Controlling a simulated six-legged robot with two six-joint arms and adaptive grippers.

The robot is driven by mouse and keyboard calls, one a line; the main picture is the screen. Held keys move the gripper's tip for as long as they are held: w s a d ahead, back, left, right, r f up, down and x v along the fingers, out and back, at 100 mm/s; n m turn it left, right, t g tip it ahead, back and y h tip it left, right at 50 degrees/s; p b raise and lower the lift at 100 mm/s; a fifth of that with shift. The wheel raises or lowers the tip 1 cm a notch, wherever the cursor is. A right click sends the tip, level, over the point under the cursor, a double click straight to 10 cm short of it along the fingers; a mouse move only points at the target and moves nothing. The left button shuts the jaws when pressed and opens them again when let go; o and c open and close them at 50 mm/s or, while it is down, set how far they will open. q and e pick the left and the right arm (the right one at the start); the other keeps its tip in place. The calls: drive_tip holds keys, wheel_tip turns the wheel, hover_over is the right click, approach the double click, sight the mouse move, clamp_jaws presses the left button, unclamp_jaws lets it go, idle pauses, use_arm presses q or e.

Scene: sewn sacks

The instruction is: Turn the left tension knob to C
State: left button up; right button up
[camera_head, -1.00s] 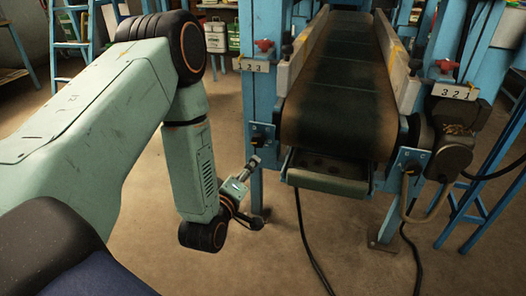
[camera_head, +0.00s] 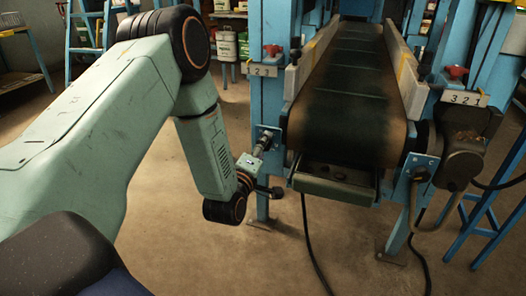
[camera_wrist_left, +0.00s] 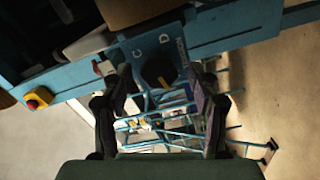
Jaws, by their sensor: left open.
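The left tension knob (camera_wrist_left: 158,72) is a dark round knob on a blue plate (camera_wrist_left: 182,48), with the letters C and D beside it in the left wrist view. My left gripper (camera_wrist_left: 161,96) is open. Its two dark fingers stand to either side of the knob, and I cannot tell whether they touch it. In the head view the left gripper (camera_head: 264,143) is at the blue plate on the conveyor's left post, and it hides the knob there. My right gripper is not in view.
The conveyor belt (camera_head: 350,95) runs away from me, with a green tray (camera_head: 335,185) under its near end. A motor (camera_head: 460,150) and another blue plate (camera_head: 420,172) are on the right. A black cable (camera_head: 310,240) hangs to the floor. A yellow-and-red button (camera_wrist_left: 38,98) shows in the wrist view.

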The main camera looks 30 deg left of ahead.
use_arm(q)
drive_tip(key=shift+w, duration=0.35)
drive_tip(key=shift+c, duration=0.4)
drive_tip(key=c, duration=1.1)
